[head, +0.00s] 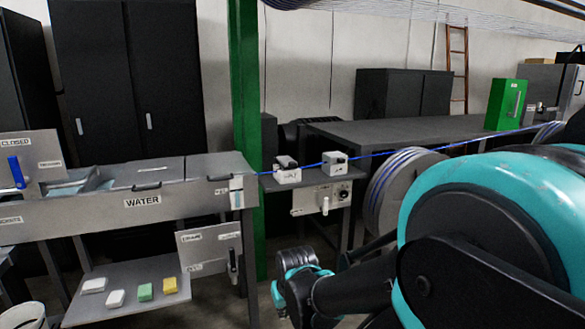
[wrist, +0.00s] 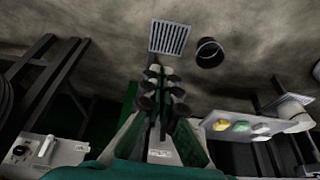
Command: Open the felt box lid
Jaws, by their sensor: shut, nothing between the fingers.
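Two small white boxes with dark clasps or handles on top sit on the blue cable line, a left one (head: 287,175) and a right one (head: 336,168). Both look closed. The left one's label is too small to read well, so I cannot tell which is the felt box. My gripper (wrist: 160,72) shows in the wrist view, with its dark fingers together and empty, over the floor side of the scene. In the head view my arm fills the lower right and I cannot make out the fingers. No box lid shows clearly in the wrist view.
A grey water trough (head: 100,212) stands at left, with a lower shelf (head: 100,308) of coloured blocks. A cable reel (head: 396,185) stands at right. The wrist view shows a floor grate (wrist: 169,38) and a bucket (wrist: 209,53).

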